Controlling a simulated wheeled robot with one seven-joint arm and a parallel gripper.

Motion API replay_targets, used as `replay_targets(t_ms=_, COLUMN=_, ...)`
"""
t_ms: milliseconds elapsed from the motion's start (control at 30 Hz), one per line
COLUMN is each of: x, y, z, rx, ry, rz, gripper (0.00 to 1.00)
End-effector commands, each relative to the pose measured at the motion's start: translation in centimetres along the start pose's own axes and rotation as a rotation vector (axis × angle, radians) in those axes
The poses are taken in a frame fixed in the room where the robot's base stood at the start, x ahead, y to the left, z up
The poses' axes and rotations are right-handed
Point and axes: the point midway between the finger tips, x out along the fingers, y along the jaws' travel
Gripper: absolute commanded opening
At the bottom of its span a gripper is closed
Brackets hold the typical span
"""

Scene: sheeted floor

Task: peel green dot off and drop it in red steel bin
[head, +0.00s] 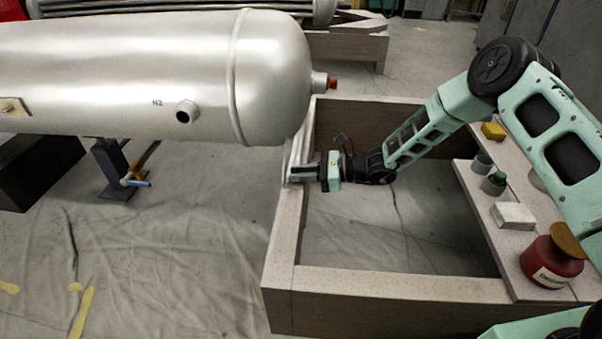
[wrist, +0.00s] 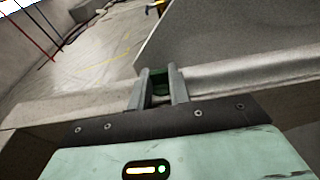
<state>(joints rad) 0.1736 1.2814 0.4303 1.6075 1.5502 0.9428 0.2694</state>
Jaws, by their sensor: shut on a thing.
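My gripper (head: 303,173) is at the left side of the wooden frame, below the right end of the silver tank. In the wrist view my gripper (wrist: 161,76) is shut on a small dark green piece, the green dot (wrist: 160,82), held between its fingertips. The dot's full outline is hidden by the fingers, and it cannot be made out in the head view. I cannot tell whether it still touches the frame. A red thing (head: 12,10) is cut off at the top left corner; I cannot tell whether it is the red steel bin.
The silver tank (head: 120,75) overhangs on the left. The wooden frame (head: 370,284) surrounds open floor. Its right board holds a red labelled can (head: 553,268), grey cups (head: 482,165), a white block (head: 513,216) and a yellow block (head: 493,131).

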Motion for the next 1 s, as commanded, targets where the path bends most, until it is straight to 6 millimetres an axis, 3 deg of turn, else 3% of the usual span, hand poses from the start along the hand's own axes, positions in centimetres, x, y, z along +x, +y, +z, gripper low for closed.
replay_targets(t_ms=1000, x=-0.5, y=0.0, z=2.3, rx=0.0, ry=0.0, rz=0.0, gripper=0.0)
